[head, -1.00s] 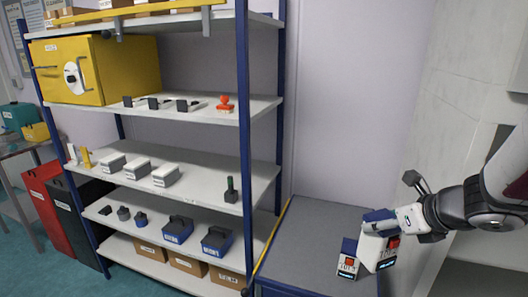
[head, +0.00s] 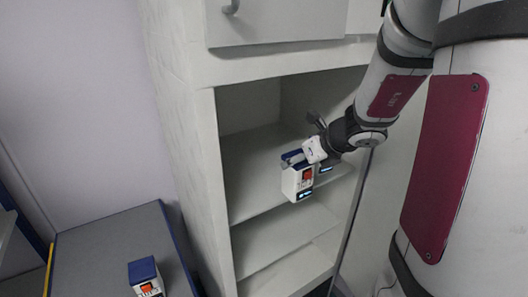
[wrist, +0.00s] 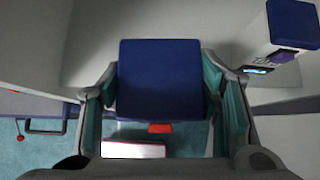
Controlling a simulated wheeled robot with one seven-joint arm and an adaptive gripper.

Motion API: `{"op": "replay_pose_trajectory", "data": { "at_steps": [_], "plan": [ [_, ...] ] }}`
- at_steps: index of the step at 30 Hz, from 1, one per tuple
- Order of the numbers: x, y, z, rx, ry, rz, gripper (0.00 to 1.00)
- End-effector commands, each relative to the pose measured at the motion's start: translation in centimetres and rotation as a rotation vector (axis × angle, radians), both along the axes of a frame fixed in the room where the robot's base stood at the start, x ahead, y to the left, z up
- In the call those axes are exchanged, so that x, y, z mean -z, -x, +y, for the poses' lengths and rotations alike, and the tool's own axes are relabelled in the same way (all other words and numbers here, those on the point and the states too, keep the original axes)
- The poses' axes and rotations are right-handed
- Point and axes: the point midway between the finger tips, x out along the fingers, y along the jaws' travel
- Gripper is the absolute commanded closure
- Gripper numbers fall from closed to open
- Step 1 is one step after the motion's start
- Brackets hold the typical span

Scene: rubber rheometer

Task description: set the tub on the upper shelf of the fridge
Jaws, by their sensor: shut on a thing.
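My gripper (head: 300,160) is shut on a white tub (head: 297,184) with a blue lid and a red label patch. The tub is upright at the open front of the white fridge (head: 207,150), by the front of its upper shelf (head: 260,170). I cannot tell if it touches the shelf. In the wrist view the tub's blue lid (wrist: 160,80) lies between the teal finger pads of my gripper (wrist: 162,105). The fingers hide the tub's sides.
Another blue-lidded tub (wrist: 292,25) shows at the wrist view's upper right. One more tub (head: 146,280) stands on the grey bench (head: 105,240) at left. A lower shelf (head: 275,240) looks empty. A closed cupboard door (head: 280,20) is above the opening.

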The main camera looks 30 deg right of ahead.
Motion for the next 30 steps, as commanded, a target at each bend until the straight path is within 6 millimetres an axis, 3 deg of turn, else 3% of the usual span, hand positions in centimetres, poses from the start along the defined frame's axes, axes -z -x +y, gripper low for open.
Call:
{"op": "replay_pose_trajectory", "data": {
  "at_steps": [6, 12, 19, 24, 30],
  "plan": [
    [-0.1, -5.3, 0.3, -0.004, 0.000, 0.000, 1.00],
    [-0.1, -8.6, 0.3, -0.003, 0.000, -0.001, 1.00],
    [-0.1, -10.5, 0.4, -0.002, -0.001, -0.001, 1.00],
    [2.5, -10.4, 0.4, 0.001, -0.003, 0.002, 1.00],
    [3.5, -10.4, 0.3, -0.001, 0.001, 0.000, 1.00]
  ]
}}
